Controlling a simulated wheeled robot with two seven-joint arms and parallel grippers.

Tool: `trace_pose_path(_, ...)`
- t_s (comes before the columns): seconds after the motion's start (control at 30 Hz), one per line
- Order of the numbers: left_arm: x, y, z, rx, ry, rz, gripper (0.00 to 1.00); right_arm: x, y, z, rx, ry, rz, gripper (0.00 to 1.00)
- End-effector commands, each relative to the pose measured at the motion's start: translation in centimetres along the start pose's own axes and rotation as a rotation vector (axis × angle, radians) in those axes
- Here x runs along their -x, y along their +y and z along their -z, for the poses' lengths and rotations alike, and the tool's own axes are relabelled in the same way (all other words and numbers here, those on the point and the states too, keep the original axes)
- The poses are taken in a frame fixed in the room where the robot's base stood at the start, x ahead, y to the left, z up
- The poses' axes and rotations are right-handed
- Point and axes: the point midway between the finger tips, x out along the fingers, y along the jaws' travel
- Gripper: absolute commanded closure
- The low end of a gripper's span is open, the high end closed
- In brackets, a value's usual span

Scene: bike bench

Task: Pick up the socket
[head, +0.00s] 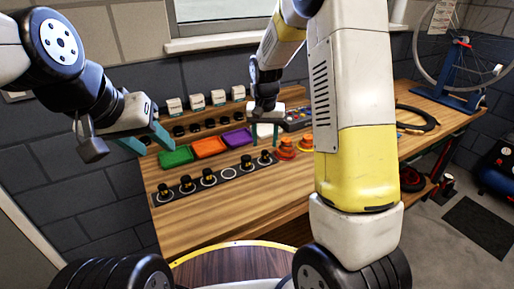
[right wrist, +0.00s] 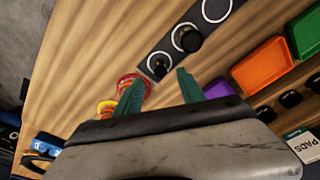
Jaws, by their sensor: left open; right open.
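Several black sockets with yellow bands stand on a dark rail (head: 218,181) on the bench. One socket (head: 265,157) is at the rail's right end, another socket (head: 247,162) beside it, and an empty white ring (head: 228,173) follows. In the right wrist view the end socket (right wrist: 158,66) and its neighbour (right wrist: 188,39) sit in white rings just beyond my fingertips. My right gripper (head: 263,138) is open and empty above the bench behind the rail's right end; it also shows in the right wrist view (right wrist: 160,88). My left gripper (head: 147,142) is open and empty, left of the trays.
Green (head: 175,157), orange (head: 209,146) and purple (head: 236,138) trays lie behind the rail. Orange-red round parts (head: 285,149) stand right of it. Small white boxes (head: 197,101) line the back. The wooden bench front (head: 215,215) is clear. A wheel stand (head: 455,85) is far right.

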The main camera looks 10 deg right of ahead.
Motion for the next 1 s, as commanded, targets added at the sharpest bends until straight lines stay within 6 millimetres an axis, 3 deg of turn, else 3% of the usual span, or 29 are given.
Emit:
trace_pose_path(0.4,0.0,0.0,0.0,0.000,0.000,0.000,0.54,-5.6,0.0,0.1,0.000,-0.002,0.000,0.53)
trace_pose_path(0.73,0.0,0.0,0.0,0.000,0.000,0.000,0.54,-6.5,0.0,0.1,0.001,0.000,0.002,0.53)
trace_pose_path(1.0,0.0,0.0,0.0,0.000,0.000,0.000,0.54,-6.4,0.0,0.1,0.001,0.000,0.001,1.00)
